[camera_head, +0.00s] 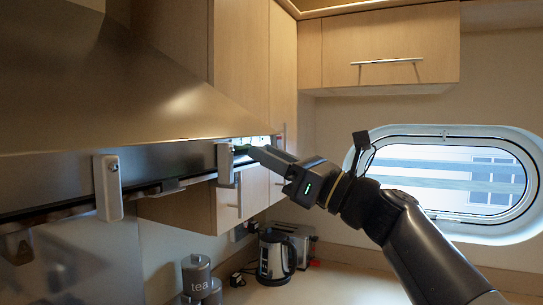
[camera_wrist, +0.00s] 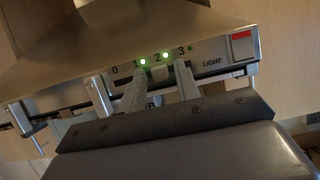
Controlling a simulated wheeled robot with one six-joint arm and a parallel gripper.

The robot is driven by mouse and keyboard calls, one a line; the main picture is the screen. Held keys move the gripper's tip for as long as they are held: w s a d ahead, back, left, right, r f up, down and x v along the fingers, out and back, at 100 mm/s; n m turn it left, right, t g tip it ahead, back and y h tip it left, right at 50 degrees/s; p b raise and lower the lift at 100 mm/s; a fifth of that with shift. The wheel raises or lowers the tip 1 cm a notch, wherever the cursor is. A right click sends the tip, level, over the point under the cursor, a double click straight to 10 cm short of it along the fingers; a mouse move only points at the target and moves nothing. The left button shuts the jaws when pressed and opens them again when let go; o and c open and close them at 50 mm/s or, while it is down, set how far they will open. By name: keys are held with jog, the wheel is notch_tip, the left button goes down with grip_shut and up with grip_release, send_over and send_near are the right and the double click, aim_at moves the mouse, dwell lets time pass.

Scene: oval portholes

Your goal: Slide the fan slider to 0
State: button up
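The scale reads 0, 1, 2, 3 from left to right. Green lights glow beside 1 and 2; the one beside 3 looks dim. My gripper (camera_wrist: 164,76) is open, with one finger on each side of the knob and gaps visible at both sides. Whether the fingertips touch the panel cannot be told. In the head view my gripper (camera_head: 250,151) is at the hood's right end, and the knob is not discernible there.
The metal range hood (camera_head: 130,90) fills the upper left, with pale brackets (camera_head: 108,188) along its lower edge. A red light switch (camera_wrist: 241,39) is right of the slider. Below, a kettle (camera_head: 275,257), toaster (camera_head: 297,240) and tea canister (camera_head: 196,275) stand on the counter.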

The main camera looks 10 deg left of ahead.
grip_shut()
dwell(0.3)
jog(key=shift+s+a+b, duration=0.2)
jog(key=shift+s+a, duration=0.1)
jog(key=shift+s, duration=0.5)
jog(key=shift+s+a+b, duration=0.15)
jog(key=shift+s+a, duration=0.1)
jog(key=shift+s, duration=0.5)
jog(key=shift+o, duration=1)
grip_release()
jog(key=shift+d, duration=0.15)
